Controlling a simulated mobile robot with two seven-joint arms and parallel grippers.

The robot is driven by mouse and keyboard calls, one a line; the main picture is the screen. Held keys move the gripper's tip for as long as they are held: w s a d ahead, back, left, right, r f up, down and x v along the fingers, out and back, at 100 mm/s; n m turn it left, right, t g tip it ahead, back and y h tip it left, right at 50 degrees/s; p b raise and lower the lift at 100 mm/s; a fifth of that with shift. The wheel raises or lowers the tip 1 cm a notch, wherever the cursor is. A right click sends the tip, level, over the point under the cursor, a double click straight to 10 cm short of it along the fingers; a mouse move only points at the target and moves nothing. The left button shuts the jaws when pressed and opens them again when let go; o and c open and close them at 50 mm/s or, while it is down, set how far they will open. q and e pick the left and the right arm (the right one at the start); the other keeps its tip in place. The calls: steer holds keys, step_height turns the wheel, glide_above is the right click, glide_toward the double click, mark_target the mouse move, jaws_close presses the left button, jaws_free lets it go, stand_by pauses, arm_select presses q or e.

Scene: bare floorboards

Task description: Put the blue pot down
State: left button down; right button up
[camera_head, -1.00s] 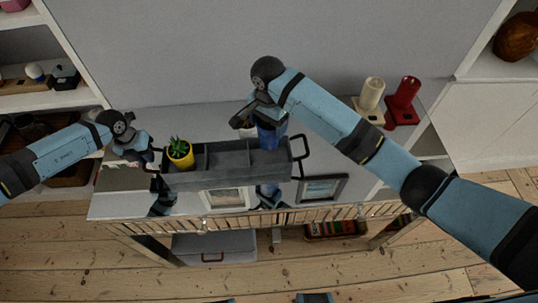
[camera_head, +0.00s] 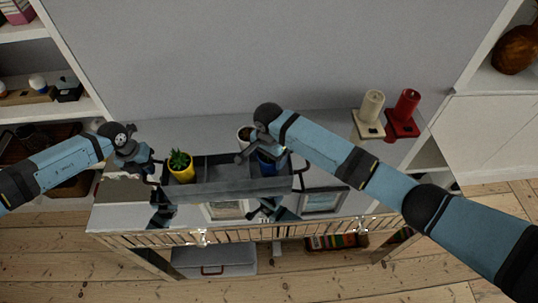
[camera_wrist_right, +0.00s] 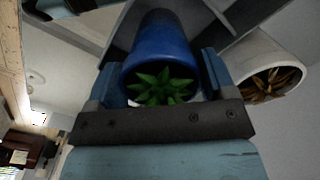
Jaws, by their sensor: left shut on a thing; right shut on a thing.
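The blue pot (camera_head: 266,167) is at the right compartment of the grey tray (camera_head: 225,190), its lower part hidden by the tray's front wall. My right gripper (camera_head: 262,153) is shut on it from above. In the right wrist view the blue pot (camera_wrist_right: 160,45), with a green spiky plant, sits between the two fingers (camera_wrist_right: 162,82). Whether its base touches the tray floor is hidden. My left gripper (camera_head: 150,170) is shut at the tray's left handle. A yellow pot (camera_head: 181,172) with a green plant stands in the left compartment.
A white pot (camera_head: 243,132) stands behind the tray; it shows close beside the blue pot in the right wrist view (camera_wrist_right: 250,58). Picture frames (camera_head: 322,202) lie in front.

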steer(key=o, duration=1.1)
steer(key=shift+f, duration=0.1)
steer(key=shift+o, duration=0.2)
step_height(320, 180, up, 12)
steer(key=s+f+n+t+y, duration=0.5)
steer(key=s+f+y, duration=0.15)
steer(key=s, duration=0.25)
steer(key=s+d+f+n+t+h, duration=0.1)
steer(key=s+d+f+n+t, duration=0.2)
steer(key=s+d+f, duration=0.2)
steer(key=s+d+f+n+t+h, duration=0.2)
steer(key=s+d+f, duration=0.3)
steer(key=s+d, duration=0.5)
steer(key=shift+s+d+n+t, duration=0.2)
steer(key=shift+s+n+t, duration=0.35)
steer(key=shift+s, duration=0.45)
